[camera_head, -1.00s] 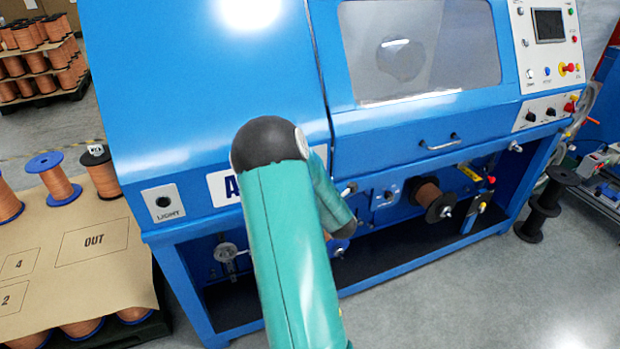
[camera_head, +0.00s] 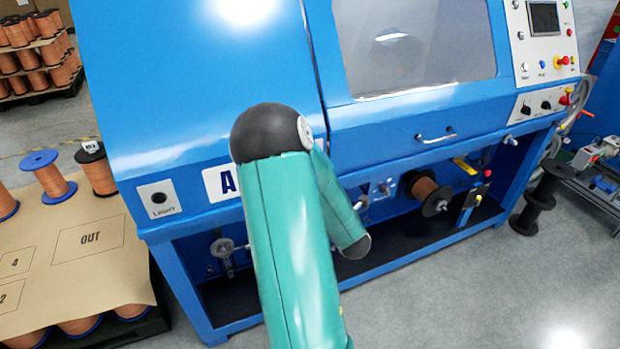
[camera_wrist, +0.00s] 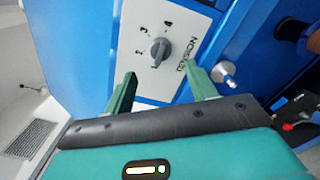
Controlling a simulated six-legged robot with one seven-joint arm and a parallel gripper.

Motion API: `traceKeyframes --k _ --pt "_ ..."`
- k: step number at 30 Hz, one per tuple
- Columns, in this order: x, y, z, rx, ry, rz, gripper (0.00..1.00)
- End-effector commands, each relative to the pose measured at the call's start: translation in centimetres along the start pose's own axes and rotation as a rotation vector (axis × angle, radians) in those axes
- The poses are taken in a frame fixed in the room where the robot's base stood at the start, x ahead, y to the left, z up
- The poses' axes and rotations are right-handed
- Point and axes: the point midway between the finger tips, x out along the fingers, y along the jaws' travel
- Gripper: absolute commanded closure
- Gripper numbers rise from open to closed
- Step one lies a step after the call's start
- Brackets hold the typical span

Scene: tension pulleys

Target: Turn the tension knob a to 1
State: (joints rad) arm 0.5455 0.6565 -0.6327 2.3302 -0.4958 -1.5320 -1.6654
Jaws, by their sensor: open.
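A grey tension knob (camera_wrist: 160,51) sits on a white plate (camera_wrist: 187,32) marked TENSION in the wrist view. The numbers 2, 3 and 4 show around it; I cannot make out a 1. The knob's bar lies roughly lengthwise in the picture, but which number it points to is unclear. My gripper (camera_wrist: 160,76) is open, its two green fingers apart below the knob in the picture, with nothing between them. In the head view my own arm hides the gripper and this plate. The blue machine (camera_head: 170,80) there bears a letter A.
A metal fitting (camera_wrist: 226,73) sticks out just right of my right finger. In the head view, a copper spool (camera_head: 424,190) and small levers are under the machine's hood. A paper-covered pallet (camera_head: 130,255) stands left. Grey floor is clear in front at right.

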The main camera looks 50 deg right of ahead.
Motion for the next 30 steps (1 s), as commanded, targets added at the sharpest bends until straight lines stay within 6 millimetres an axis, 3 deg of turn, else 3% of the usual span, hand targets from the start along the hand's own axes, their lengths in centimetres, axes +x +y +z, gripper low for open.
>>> traceKeyframes --k 3,9,30 --pt "-2.5 0.0 0.1 0.000 -0.002 -0.001 0.43" --pt "-5.0 0.0 0.1 0.000 -0.001 -0.001 0.43" --pt "-5.3 0.1 0.0 0.001 0.000 0.000 0.43"
